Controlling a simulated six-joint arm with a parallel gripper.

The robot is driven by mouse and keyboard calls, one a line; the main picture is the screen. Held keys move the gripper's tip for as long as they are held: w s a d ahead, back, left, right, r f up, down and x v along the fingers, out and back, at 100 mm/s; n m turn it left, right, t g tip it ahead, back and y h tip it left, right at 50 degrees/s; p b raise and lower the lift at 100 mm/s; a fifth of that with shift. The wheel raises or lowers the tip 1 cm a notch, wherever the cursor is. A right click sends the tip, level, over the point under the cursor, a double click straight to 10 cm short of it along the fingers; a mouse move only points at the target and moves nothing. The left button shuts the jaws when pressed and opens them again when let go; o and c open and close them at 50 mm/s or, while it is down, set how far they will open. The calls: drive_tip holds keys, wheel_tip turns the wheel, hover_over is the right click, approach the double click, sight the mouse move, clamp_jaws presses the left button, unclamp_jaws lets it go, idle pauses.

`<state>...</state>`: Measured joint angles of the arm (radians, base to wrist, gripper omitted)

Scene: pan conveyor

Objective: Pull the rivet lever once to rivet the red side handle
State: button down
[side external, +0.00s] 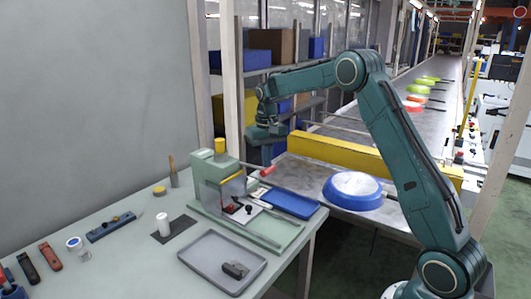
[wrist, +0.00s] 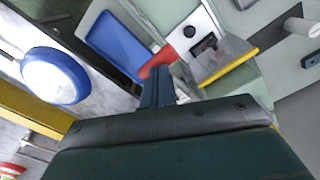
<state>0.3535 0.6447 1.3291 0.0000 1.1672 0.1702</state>
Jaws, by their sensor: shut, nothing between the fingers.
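The green rivet machine (side external: 208,172) stands on the bench, with a yellow knob on top. A red grip (side external: 267,171), which looks like the rivet lever's end, sticks out on its right; it also shows in the wrist view (wrist: 160,58). My gripper (side external: 267,155) is shut and empty, pointing down at the red grip. In the wrist view the fingertips (wrist: 156,72) overlap the grip's edge; I cannot tell whether they touch it.
A blue tray (side external: 291,204) lies right of the machine and a grey tray (side external: 205,262) in front. A blue-rimmed pan (side external: 341,200) sits on the conveyor, behind which runs a yellow rail (side external: 350,153). Tools and a cup lie on the bench's left.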

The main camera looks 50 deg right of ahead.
drive_tip(key=shift+f, duration=0.25)
drive_tip(key=shift+s+f, duration=0.25)
drive_tip(key=shift+f, duration=0.8)
wheel_tip(320, 180, up, 10)
drive_tip(key=shift+r, duration=0.15)
idle(1.1)
drive_tip(key=shift+r, duration=0.1)
wheel_tip(320, 180, up, 10)
drive_tip(key=shift+s, duration=0.45)
idle(0.9)
drive_tip(key=shift+a, duration=0.1)
